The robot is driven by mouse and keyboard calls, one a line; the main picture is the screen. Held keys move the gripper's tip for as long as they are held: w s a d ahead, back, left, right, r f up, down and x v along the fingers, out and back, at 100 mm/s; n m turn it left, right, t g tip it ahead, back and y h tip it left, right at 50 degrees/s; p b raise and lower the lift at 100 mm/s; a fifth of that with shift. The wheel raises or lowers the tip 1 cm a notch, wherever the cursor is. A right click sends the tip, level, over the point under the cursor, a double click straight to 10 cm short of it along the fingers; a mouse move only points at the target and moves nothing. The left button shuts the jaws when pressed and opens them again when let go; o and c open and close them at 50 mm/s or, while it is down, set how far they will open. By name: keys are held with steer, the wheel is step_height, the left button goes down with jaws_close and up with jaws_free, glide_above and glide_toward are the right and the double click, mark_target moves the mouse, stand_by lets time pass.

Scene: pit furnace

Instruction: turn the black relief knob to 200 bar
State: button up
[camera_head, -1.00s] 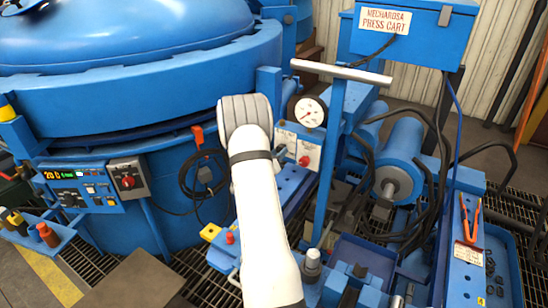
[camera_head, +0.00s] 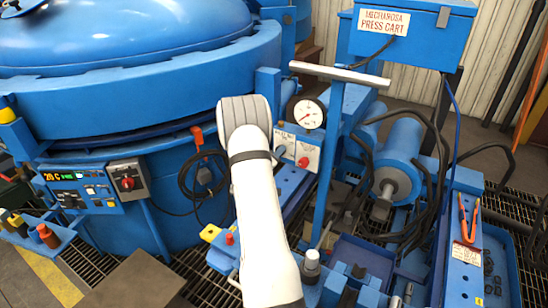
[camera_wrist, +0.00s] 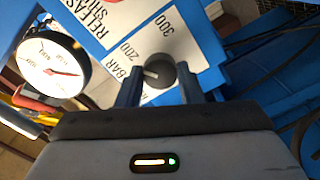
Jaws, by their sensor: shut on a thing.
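The black relief knob (camera_wrist: 163,70) shows in the wrist view, standing on a white label plate (camera_wrist: 103,88) with the markings BAR, 200 and 300. A pale pointer line on the knob points toward the left of the picture. My gripper (camera_wrist: 159,78) is shut on the knob, one finger on each side of it. In the head view my gripper and the black knob are hidden behind my arm. The white plate (camera_head: 286,138) partly shows there to the right of my wrist.
A round pressure gauge (camera_head: 308,112) sits just above the plate; its red needle also shows in the wrist view (camera_wrist: 53,65). A red knob (camera_head: 303,162) is close by. A blue upright post (camera_head: 328,160) with a pale crossbar (camera_head: 340,72) stands right of the arm.

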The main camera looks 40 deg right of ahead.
steer(key=shift+s+d, duration=0.2)
steer(key=o, duration=0.8)
steer(key=shift+o, duration=0.8)
steer(key=v, duration=0.8)
steer(key=shift+w, duration=0.1)
